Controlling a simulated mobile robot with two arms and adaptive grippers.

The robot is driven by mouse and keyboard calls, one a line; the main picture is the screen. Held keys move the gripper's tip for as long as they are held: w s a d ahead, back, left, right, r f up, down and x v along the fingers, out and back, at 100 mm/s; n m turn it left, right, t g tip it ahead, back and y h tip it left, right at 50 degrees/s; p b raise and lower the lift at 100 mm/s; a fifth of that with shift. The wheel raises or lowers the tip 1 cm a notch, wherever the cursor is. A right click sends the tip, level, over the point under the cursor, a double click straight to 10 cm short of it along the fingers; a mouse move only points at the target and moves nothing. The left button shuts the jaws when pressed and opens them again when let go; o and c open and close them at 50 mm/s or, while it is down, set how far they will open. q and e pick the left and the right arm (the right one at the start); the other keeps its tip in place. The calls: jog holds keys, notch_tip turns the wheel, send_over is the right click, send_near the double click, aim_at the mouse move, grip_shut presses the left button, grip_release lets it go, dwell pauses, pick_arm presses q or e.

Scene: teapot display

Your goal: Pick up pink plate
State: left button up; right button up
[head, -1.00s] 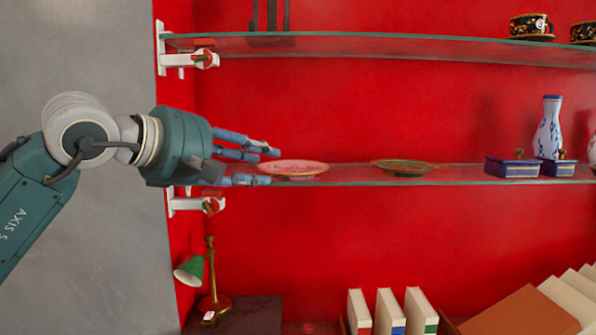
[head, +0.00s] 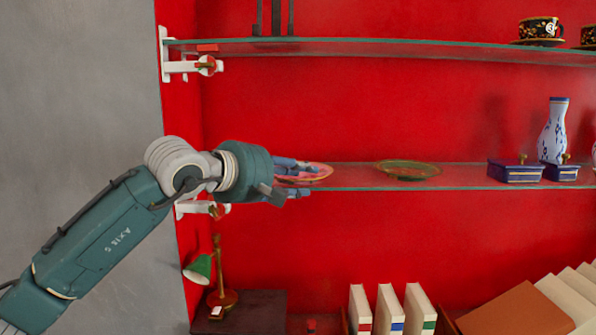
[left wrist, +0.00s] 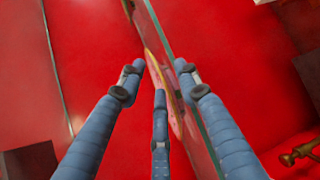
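The pink plate (head: 318,171) lies on the middle glass shelf near its left end, partly hidden by my left gripper (head: 290,180). My left gripper reaches in from the left with its fingers at the plate's near-left side. Some fingers are above the shelf and one is lower, at the shelf's front edge. In the left wrist view the plate (left wrist: 154,66) shows nearly edge-on against the glass, between the spread blue fingers (left wrist: 158,76). The fingers are open; whether any touches the plate is unclear. My right gripper is not in view.
A green plate (head: 408,169) stands to the right on the same glass shelf (head: 465,183), then blue boxes (head: 516,172) and a vase (head: 553,130). An upper shelf (head: 380,46) is above. A green lamp (head: 201,268) and books (head: 388,310) are below.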

pick_arm(q)
jog(key=shift+s+a, duration=0.1)
grip_shut()
jog(key=shift+r, duration=0.1)
